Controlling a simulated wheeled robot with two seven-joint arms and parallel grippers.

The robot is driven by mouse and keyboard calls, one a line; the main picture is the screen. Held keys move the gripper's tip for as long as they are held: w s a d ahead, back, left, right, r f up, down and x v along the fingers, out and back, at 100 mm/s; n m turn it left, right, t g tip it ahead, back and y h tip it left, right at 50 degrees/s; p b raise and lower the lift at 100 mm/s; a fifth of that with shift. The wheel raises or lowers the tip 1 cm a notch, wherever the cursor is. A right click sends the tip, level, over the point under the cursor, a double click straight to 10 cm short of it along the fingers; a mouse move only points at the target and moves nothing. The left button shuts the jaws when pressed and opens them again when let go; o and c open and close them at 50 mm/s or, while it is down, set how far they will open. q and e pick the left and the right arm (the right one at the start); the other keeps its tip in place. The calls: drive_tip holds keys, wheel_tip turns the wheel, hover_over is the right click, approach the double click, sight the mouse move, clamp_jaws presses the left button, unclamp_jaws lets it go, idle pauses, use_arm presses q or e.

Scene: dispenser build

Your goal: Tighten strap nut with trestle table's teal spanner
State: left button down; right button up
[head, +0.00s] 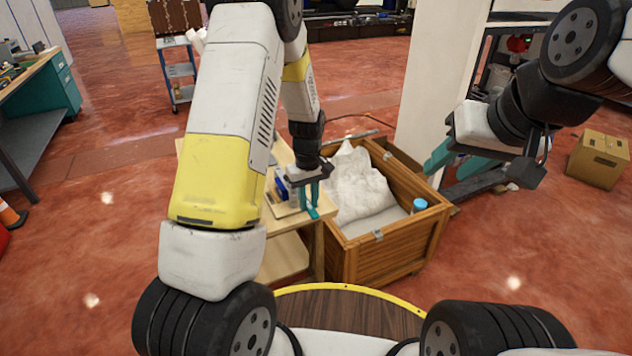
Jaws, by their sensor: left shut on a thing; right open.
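My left gripper (309,202) is over the right edge of a small wooden table (290,254), beside the crate. Its teal fingers are shut on a small teal piece, apparently the teal spanner (313,213); the fingers are of similar colour, so its outline is hard to tell. My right gripper (450,160) is open, with teal fingers pointing left, and looks empty. It is well right of the table, in front of the white pillar. I cannot make out the strap nut. My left arm hides much of the table.
A wooden crate (392,262) with a white sack (357,188) and a blue-capped item (420,204) stands right of the table. Blue items (281,188) lie on the tabletop. A white pillar (433,75) and a cardboard box (599,160) are to the right.

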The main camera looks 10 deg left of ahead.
use_arm(q)
drive_tip(key=shift+f, duration=1.15)
idle(0.4)
drive_tip(key=shift+a, duration=0.15)
drive_tip(key=shift+s+a+m, duration=0.3)
drive_tip(key=shift+a+m, duration=0.2)
drive_tip(key=shift+m, duration=0.05)
drive_tip(key=shift+s+a+m, duration=0.25)
drive_tip(key=shift+a+m, duration=0.2)
drive_tip(key=shift+m, duration=0.1)
drive_tip(key=shift+s+a+m, duration=0.2)
drive_tip(key=shift+a+m, duration=0.35)
drive_tip(key=shift+m, duration=0.05)
drive_tip(key=shift+s+a+m, duration=0.15)
drive_tip(key=shift+a+m, duration=0.4)
drive_tip(key=shift+m, duration=0.05)
drive_tip(key=shift+a, duration=0.15)
